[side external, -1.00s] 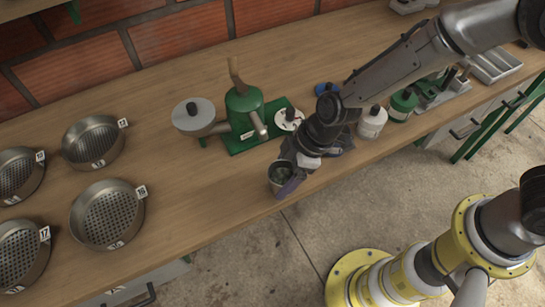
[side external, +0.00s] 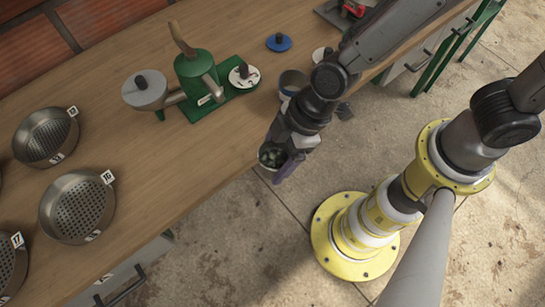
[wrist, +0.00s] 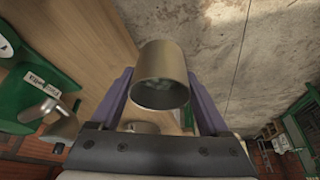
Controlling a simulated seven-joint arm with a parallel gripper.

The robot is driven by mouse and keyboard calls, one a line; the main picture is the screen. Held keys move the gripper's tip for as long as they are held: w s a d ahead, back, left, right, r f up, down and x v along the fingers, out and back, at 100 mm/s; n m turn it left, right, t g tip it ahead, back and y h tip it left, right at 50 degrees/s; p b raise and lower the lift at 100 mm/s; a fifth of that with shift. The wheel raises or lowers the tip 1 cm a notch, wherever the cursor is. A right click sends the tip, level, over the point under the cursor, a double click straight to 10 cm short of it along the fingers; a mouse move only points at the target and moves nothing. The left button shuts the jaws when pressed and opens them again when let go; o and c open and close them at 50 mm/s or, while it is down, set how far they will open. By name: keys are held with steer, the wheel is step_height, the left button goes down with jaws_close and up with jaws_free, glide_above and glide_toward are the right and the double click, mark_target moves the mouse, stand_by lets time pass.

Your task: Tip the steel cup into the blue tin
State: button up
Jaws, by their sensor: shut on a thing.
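The steel cup (side external: 271,158) is held in my gripper (side external: 281,160) over the front edge of the bench. Its mouth faces up toward the side camera, and dark greenish pieces show inside. In the wrist view the cup (wrist: 162,68) sits between the two purple fingers of my gripper (wrist: 163,82), its open mouth toward that camera. A small open tin with blue on it (side external: 291,81), seemingly the blue tin, stands on the bench behind my gripper, partly covered by the arm. The cup is apart from it.
A green pulper (side external: 193,72) with a grey pan stands left of the tin. A blue lid (side external: 278,43) lies behind the tin. Steel sieves (side external: 77,207) stand at the left. The bench front between sieves and cup is clear.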

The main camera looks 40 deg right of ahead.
mark_target(274, 167)
step_height(274, 167, up, 8)
steer(key=w+d, duration=0.7)
steer(key=d, duration=0.3)
steer(key=w+d, duration=0.7)
steer(key=d, duration=0.3)
step_height(274, 167, down, 3)
steer(key=shift+f, duration=0.55)
steer(key=h, duration=0.5)
steer(key=r+n+t+h, duration=0.1)
steer(key=h, duration=0.1)
steer(key=shift+h, duration=0.4)
steer(key=a+t+h, duration=0.1)
steer(key=h, duration=0.4)
steer(key=a+n+t+h, duration=0.1)
steer(key=h, duration=0.4)
steer(key=a+n+t+h, duration=0.1)
steer(key=h, duration=0.4)
steer(key=shift+s+a+f+t, duration=0.1)
steer(key=shift+s+f+t, duration=0.05)
steer(key=shift+f+t, duration=0.15)
